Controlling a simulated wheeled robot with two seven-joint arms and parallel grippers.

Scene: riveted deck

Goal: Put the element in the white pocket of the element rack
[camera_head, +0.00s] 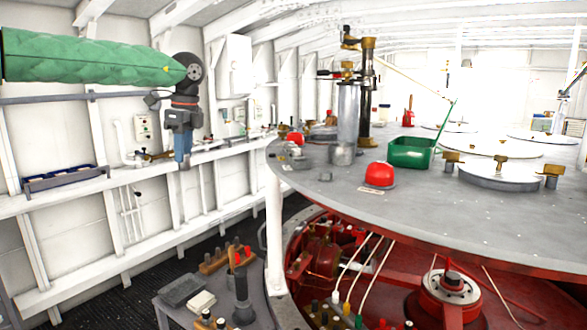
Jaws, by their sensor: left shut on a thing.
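My left gripper (183,152) hangs from the green-sleeved arm at the upper left, fingers pointing down, in front of the white wall and above the side shelf. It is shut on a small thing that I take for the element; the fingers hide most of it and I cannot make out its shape. A long dark tray with blue compartments (64,183) lies on the shelf to the left. Wooden racks with black and red pegs (226,257) stand on the low bench below. I cannot tell which is the element rack, and I see no white pocket clearly. My right gripper is not in view.
A large round grey table (440,215) fills the right, with a red dome (380,175), a green bin (412,152) and a tall brass instrument (367,90). Under it are red machinery and white cables. A white post (274,230) stands at its left edge.

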